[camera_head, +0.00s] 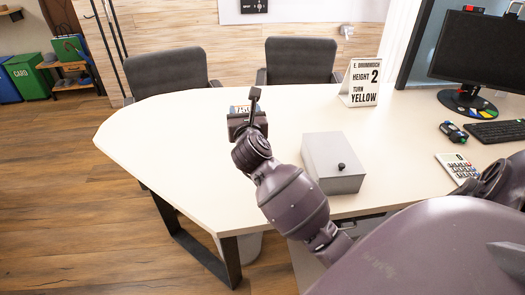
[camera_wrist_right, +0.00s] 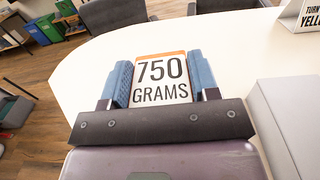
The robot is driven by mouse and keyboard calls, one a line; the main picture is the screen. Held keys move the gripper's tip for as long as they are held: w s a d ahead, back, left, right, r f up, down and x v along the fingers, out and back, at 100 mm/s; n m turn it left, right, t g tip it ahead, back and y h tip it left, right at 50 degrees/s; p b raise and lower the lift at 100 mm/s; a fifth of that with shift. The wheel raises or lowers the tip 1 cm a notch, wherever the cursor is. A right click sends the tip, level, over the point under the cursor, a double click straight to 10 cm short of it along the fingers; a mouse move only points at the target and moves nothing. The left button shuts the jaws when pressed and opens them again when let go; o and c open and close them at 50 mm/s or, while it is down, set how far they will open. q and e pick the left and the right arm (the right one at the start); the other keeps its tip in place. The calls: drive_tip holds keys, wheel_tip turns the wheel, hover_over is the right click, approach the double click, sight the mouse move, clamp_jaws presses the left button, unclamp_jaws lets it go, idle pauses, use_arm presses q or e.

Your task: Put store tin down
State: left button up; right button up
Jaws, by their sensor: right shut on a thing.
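The store tin (camera_wrist_right: 161,78) shows in the right wrist view as a white face with an orange top edge, reading "750 GRAMS". My right gripper (camera_wrist_right: 161,82) is shut on it, with a blue finger pad on each side. In the head view my right gripper (camera_head: 243,110) is over the left part of the pale table (camera_head: 150,140). There the tin is mostly hidden by the gripper and wrist. I cannot tell whether the tin touches the table top. My left gripper is not in view.
A grey box (camera_head: 322,152) with a black knob stands right of my right gripper. A sign (camera_head: 361,84) reading "HEIGHT 2, TURN YELLOW" stands behind it. A monitor (camera_head: 480,50), keyboard (camera_head: 498,131) and calculator (camera_head: 457,166) are at the right. The table's left end is clear.

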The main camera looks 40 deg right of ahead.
wheel_tip(320, 180, down, 18)
drive_tip(key=b, duration=0.6)
drive_tip(key=shift+r, duration=0.2)
drive_tip(key=shift+f, duration=0.3)
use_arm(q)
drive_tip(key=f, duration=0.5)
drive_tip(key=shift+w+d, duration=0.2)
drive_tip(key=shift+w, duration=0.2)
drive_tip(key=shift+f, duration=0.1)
use_arm(e)
drive_tip(key=shift+f, duration=0.1)
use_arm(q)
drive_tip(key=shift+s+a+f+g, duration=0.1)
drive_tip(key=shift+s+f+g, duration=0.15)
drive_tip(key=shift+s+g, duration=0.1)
use_arm(e)
drive_tip(key=o, duration=1.4)
drive_tip(key=shift+f, duration=0.1)
